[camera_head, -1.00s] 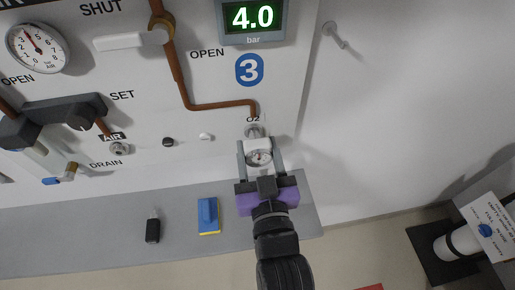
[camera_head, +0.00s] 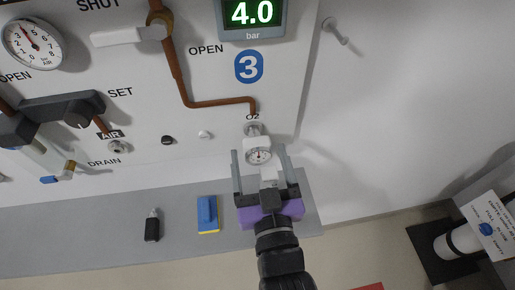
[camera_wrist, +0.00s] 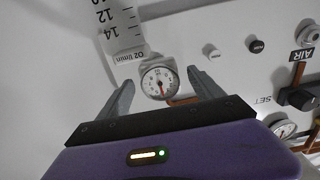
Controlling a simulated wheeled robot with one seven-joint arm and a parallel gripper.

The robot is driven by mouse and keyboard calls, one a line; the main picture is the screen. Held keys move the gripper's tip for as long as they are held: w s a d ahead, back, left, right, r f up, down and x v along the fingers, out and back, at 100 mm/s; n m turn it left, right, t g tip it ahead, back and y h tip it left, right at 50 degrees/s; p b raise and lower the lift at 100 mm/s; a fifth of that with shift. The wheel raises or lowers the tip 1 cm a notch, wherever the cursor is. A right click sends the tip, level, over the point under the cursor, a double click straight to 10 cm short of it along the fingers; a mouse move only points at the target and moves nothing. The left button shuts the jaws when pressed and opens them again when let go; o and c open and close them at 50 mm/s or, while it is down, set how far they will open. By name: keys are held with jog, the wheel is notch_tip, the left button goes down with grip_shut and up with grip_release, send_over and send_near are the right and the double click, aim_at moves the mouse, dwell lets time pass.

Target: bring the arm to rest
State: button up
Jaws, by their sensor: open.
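My gripper (camera_head: 263,172) is open in front of the wall panel, its two grey fingers spread on either side of a white fitting with a small round gauge (camera_head: 259,156). The fitting sits at the O2 outlet under the copper pipe. In the wrist view the gauge (camera_wrist: 159,82) shows between the fingertips (camera_wrist: 164,95), with a gap on both sides. A clear scaled tube (camera_wrist: 120,30) marked O2 l/min stands beside the gauge there. The purple gripper body (camera_head: 270,214) is over the grey shelf.
The grey shelf (camera_head: 100,235) holds a blue and yellow block (camera_head: 208,214) and a small black bottle (camera_head: 152,226). A hook (camera_head: 335,31) sticks out of the wall at upper right. A white cylinder (camera_head: 458,243) lies at lower right. The wall right of my gripper is bare.

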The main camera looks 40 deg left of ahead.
jog(key=shift+b+v, duration=0.35)
jog(key=shift+v, duration=2.15)
